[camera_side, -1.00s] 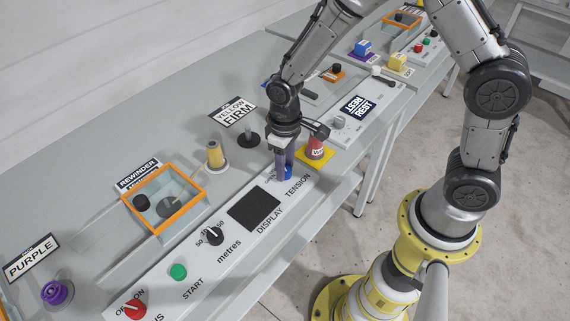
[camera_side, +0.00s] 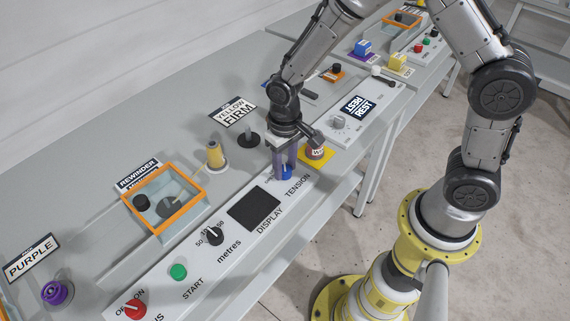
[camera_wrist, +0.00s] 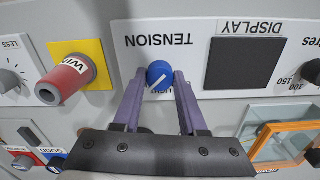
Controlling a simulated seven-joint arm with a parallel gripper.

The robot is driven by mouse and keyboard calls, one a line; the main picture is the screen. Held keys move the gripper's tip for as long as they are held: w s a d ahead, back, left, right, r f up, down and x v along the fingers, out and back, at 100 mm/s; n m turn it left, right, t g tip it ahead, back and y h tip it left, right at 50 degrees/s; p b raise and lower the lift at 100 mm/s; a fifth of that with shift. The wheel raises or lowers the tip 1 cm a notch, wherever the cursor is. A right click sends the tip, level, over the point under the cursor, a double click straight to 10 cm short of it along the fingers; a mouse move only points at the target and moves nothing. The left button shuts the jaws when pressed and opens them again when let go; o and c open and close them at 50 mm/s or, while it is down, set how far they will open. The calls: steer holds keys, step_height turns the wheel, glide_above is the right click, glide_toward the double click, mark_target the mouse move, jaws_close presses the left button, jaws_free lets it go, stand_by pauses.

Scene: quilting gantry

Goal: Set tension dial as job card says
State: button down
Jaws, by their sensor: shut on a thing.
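The blue tension dial (camera_wrist: 159,72) sits on the white panel below the upside-down TENSION label in the wrist view. A white line on its face runs slantwise, from upper right to lower left. My gripper (camera_wrist: 160,78) is shut on the dial, one purple finger on each side. In the side view my gripper (camera_side: 284,170) points down at the panel, and the dial (camera_side: 288,173) shows only partly beside the fingers. The scale word near the dial is mostly covered. The job card (camera_side: 234,112) reads YELLOW FIRM and lies on the table behind.
The dark display (camera_wrist: 244,63) is beside the dial. A red cylinder on a yellow plate (camera_wrist: 90,52) stands close on the other side. The metres dial (camera_side: 213,236), green START button (camera_side: 178,271) and orange-rimmed box (camera_side: 200,200) are nearby.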

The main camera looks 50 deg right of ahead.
mark_target(285, 169)
steer(key=shift+r, duration=0.1)
steer(key=shift+c, duration=2.2)
jaws_free()
step_height(285, 169, up, 14)
